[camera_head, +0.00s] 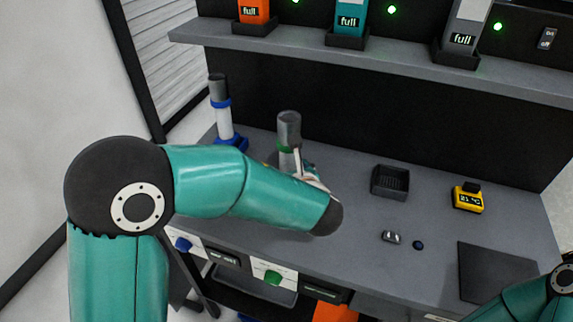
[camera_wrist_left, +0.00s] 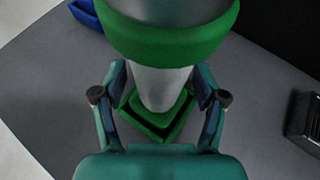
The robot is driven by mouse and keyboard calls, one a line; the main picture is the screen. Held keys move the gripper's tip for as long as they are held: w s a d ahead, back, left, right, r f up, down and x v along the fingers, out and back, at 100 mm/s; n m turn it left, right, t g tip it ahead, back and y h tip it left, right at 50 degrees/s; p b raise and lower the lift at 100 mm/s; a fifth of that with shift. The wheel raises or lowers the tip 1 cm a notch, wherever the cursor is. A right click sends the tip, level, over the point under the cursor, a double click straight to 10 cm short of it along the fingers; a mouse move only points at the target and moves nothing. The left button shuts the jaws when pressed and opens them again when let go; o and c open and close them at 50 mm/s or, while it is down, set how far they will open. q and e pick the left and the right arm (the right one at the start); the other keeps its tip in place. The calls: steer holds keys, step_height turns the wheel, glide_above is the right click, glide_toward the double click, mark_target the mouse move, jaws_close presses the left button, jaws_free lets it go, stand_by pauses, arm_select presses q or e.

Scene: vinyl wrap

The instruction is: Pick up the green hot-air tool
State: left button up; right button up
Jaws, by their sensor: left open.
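The green hot-air tool (camera_head: 289,130) stands upright on the bench, with a grey nozzle on top and a green band. In the left wrist view its green band (camera_wrist_left: 170,40) and pale body (camera_wrist_left: 160,86) fill the middle, above a square green holder (camera_wrist_left: 160,125). My left gripper (camera_wrist_left: 160,98) is open, with one finger on each side of the pale body; I cannot tell whether they touch it. In the head view my left arm hides the tool's lower part and most of the gripper. My right gripper is out of view; only part of that arm shows at the lower right.
A blue-banded tool (camera_head: 223,112) stands in a blue holder to the left. A black tray (camera_head: 390,182), a yellow timer (camera_head: 467,197), small parts (camera_head: 392,237) and a dark mat (camera_head: 505,272) lie to the right. A shelf (camera_head: 380,58) overhangs the back.

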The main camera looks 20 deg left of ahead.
arm_select(q)
jaws_close()
steer(key=shift+r, duration=0.1)
stand_by(0.3)
steer(key=shift+w+r, duration=0.1)
steer(key=shift+r, duration=0.5)
steer(key=r, duration=0.5)
steer(key=s+r, duration=0.1)
steer(key=r, duration=0.2)
steer(key=shift+r, duration=0.25)
steer(key=s, duration=1.3)
steer(key=shift+a+r+b, duration=0.15)
steer(key=shift+a+b, duration=0.1)
steer(key=shift+b, duration=0.15)
